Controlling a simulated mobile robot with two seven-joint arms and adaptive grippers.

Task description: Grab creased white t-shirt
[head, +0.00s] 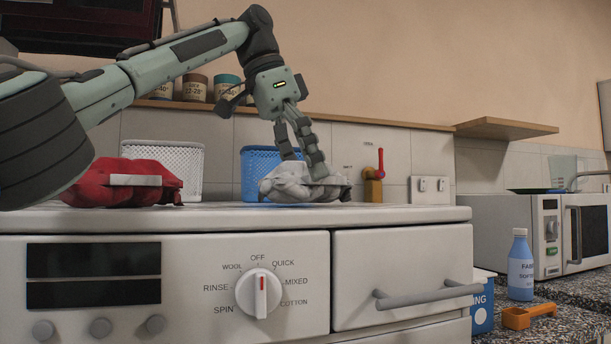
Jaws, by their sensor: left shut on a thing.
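The creased white t-shirt (290,187) lies crumpled in a small heap on top of the washing machine (240,214), right of its middle. My left gripper (302,172) reaches down onto it from above, and its fingers are shut on the cloth. The fingertips are partly hidden by the folds. The shirt still appears to rest on the machine top. My right gripper is not in the head view.
A crumpled red garment (112,188) lies at the left of the machine top. Behind stand a white basket (178,157) and a blue basket (256,165). A microwave (540,230) and blue bottle (520,268) stand further right.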

